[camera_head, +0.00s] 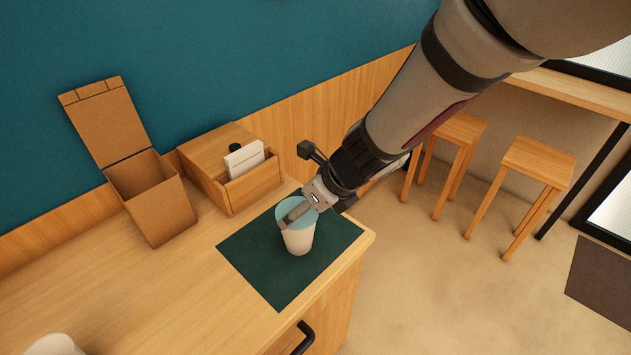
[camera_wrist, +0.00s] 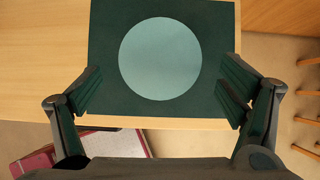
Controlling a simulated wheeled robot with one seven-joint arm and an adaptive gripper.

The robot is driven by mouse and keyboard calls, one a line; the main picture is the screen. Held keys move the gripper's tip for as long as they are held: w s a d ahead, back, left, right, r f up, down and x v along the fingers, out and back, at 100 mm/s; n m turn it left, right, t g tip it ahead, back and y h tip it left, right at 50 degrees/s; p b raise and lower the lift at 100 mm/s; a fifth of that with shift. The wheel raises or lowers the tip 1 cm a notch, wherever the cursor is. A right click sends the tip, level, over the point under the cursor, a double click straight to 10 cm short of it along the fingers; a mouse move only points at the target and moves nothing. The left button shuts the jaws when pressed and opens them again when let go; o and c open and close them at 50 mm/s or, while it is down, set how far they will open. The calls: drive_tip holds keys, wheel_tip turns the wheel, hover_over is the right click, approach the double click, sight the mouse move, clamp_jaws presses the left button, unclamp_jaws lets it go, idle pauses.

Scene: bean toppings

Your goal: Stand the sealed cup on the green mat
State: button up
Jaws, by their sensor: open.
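The sealed cup (camera_head: 299,238) is pale with a light teal lid (camera_head: 290,205). It stands upright on the dark green mat (camera_head: 260,262) at the counter's right end. In the wrist view the round lid (camera_wrist: 160,58) shows from above, with the mat (camera_wrist: 110,95) around it. My gripper (camera_head: 296,212) is at the cup's top in the head view. In the wrist view its two fingers (camera_wrist: 160,95) are spread wide, one on each side of the lid, with gaps between them and it. The cup's sides are hidden in the wrist view.
An open cardboard box (camera_head: 155,205) and a wooden drawer box (camera_head: 230,170) with white cards (camera_head: 244,160) stand by the wall. A pale round object (camera_head: 54,345) is cut off at the lower left. Stools (camera_head: 535,165) stand on the floor. The counter's left part is mostly clear.

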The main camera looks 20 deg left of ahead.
drive_tip(key=p+v, duration=0.1)
drive_tip(key=v, duration=0.3)
drive_tip(key=w+d+r+m+t+h, duration=0.1)
drive_tip(key=w+d+r+m+t, duration=0.35)
drive_tip(key=d+r+m, duration=0.3)
drive_tip(key=w+d+r+m+t+h, duration=0.1)
drive_tip(key=w+d+r+m+t, duration=0.2)
drive_tip(key=w+d+r+m, duration=0.35)
drive_tip(key=s+d+r+m+h, duration=0.2)
drive_tip(key=d+m, duration=0.4)
drive_tip(key=d, duration=0.1)
drive_tip(key=s+d+r+m+h, duration=0.2)
drive_tip(key=d+m, duration=0.5)
drive_tip(key=s+d+m+g+h, duration=0.2)
drive_tip(key=s+d+m+g, duration=0.1)
drive_tip(key=s+d+m, duration=0.85)
drive_tip(key=s+a+f+m+g+y, duration=0.1)
drive_tip(key=s+a+m, duration=0.3)
drive_tip(key=s+m, duration=0.7)
drive_tip(key=shift+f+g+y, duration=0.35)
drive_tip(key=shift+f+y, duration=0.05)
drive_tip(key=shift+y, duration=0.1)
